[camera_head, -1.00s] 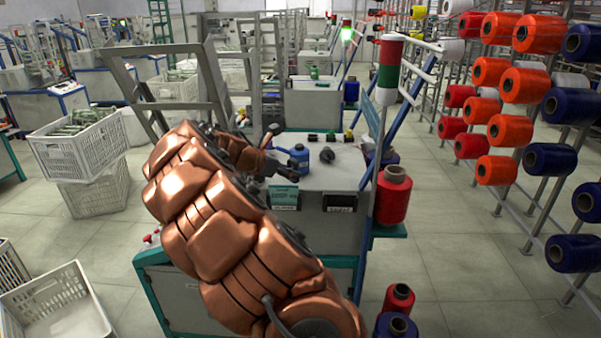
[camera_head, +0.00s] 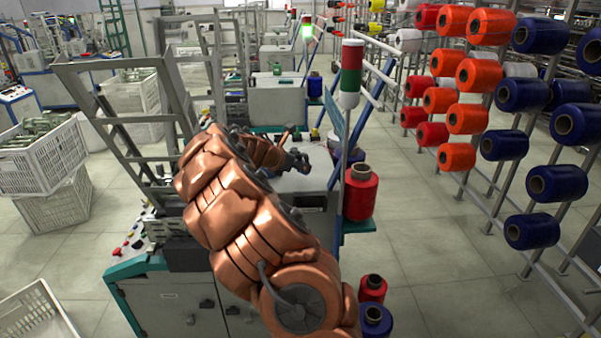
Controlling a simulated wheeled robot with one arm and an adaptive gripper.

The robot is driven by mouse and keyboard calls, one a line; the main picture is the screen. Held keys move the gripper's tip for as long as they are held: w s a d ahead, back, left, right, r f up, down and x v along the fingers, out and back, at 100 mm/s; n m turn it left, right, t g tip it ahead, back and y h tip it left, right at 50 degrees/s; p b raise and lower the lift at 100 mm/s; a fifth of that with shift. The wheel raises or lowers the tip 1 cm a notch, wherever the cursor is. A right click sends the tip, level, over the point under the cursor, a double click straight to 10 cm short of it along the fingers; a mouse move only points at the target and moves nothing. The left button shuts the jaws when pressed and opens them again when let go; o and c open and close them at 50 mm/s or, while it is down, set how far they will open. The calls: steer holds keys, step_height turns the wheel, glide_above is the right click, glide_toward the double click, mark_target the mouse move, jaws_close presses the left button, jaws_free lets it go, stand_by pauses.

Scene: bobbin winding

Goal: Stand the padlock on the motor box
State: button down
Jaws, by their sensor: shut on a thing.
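My gripper (camera_head: 298,162) is dark and small in the middle of the view, at the end of my copper-coloured arm. It is over the grey top of the box (camera_head: 318,182), which I take to be the motor box. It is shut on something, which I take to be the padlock. The padlock's shape is not clear; gripper and arm cover it. I cannot tell whether it touches the box top. My arm also hides the left part of that top.
A red spool (camera_head: 360,195) stands at the box's right, beside a red, green and white signal pole (camera_head: 350,75). Red and blue spools (camera_head: 374,318) sit low in front. A spool rack (camera_head: 500,100) fills the right. Open floor (camera_head: 440,250) lies between.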

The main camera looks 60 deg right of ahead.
mark_target(301, 184)
steer(key=shift+s+d+f, duration=0.1)
steer(key=shift+d, duration=0.15)
steer(key=shift+f+p, duration=0.55)
steer(key=shift+f, duration=1.15)
steer(key=shift+f, duration=0.1)
steer(key=c, duration=0.6)
jaws_free()
steer(key=shift+a, duration=0.1)
steer(key=b+v, duration=0.2)
steer(key=v, duration=1)
steer(key=shift+r, duration=0.2)
